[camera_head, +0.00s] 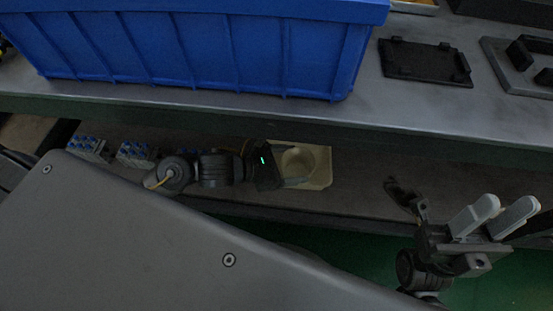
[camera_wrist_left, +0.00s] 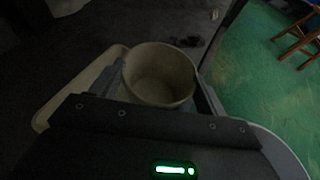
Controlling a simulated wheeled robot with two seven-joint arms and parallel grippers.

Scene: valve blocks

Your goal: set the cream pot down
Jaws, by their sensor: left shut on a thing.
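The cream pot (camera_head: 298,160) is round and open at the top, and it looks upright. It also shows in the wrist view (camera_wrist_left: 160,72), between the two fingers. My left gripper (camera_head: 296,173) is shut on it. In the head view the pot appears within the outline of a cream tray (camera_head: 322,177) on the lower shelf. The tray's edge shows left of the pot in the wrist view (camera_wrist_left: 50,113). I cannot tell whether the pot touches it. My right gripper (camera_head: 493,217) is open and empty at the right, away from the pot.
A large blue crate (camera_head: 200,50) stands on the upper worktop, beside a black plate (camera_head: 425,62) and a grey fixture (camera_head: 520,65). The worktop overhangs the lower shelf. Blue-and-white valve blocks (camera_head: 135,153) sit left on the shelf. Bare shelf shows right of the tray.

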